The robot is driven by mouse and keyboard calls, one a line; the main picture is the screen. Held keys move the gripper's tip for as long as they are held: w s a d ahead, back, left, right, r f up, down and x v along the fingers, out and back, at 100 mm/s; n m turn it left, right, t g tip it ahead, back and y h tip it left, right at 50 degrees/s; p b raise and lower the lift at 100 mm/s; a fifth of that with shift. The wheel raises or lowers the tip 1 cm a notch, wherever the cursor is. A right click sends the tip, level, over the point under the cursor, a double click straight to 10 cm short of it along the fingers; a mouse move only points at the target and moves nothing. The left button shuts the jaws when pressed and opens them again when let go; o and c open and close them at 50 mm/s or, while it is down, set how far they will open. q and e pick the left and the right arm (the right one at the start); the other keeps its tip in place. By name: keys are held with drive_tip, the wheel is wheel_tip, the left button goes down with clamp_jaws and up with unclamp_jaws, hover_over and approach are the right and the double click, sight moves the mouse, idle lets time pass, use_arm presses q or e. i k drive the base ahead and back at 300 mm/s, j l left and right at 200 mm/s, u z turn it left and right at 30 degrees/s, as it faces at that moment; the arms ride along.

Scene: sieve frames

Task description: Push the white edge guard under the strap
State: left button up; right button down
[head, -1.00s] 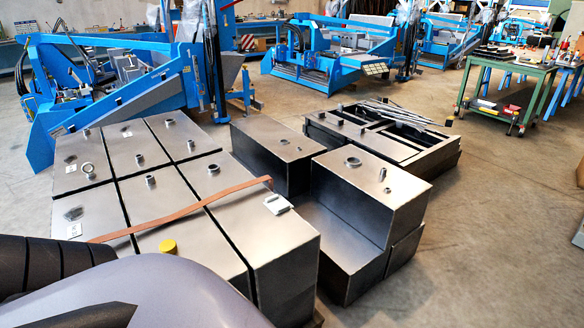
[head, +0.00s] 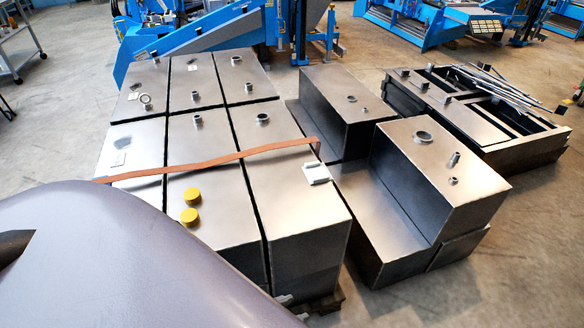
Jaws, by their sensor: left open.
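The white edge guard (head: 316,174) lies on the right edge of the front right metal box, in front of the strap and apart from it. The brown strap (head: 240,156) runs across the tops of the front row of boxes and bends down over the right edge. My left arm's large grey link fills the lower left and hides part of the boxes. Small light tips of my left gripper (head: 292,307) seem to show past that link, low by the front box's base, far from the guard; most of it is hidden. My right gripper is not in view.
Two yellow caps (head: 190,207) sit on the front middle box (head: 217,227). Ring-shaped fittings stand up from several box tops. A stepped metal box (head: 437,180) stands to the right across a narrow gap. Open floor (head: 520,250) lies at the right.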

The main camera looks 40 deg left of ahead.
sight(316, 173)
drive_tip(key=i+u, duration=0.15)
drive_tip(key=u, duration=0.25)
drive_tip(key=i+u, duration=0.1)
drive_tip(key=u, duration=0.3)
drive_tip(key=i+l+u, duration=0.1)
drive_tip(key=u, duration=0.3)
drive_tip(key=i+l+u, duration=0.1)
drive_tip(key=i+u, duration=0.15)
drive_tip(key=u, duration=0.15)
drive_tip(key=i+l+u, duration=0.2)
drive_tip(key=u, duration=0.2)
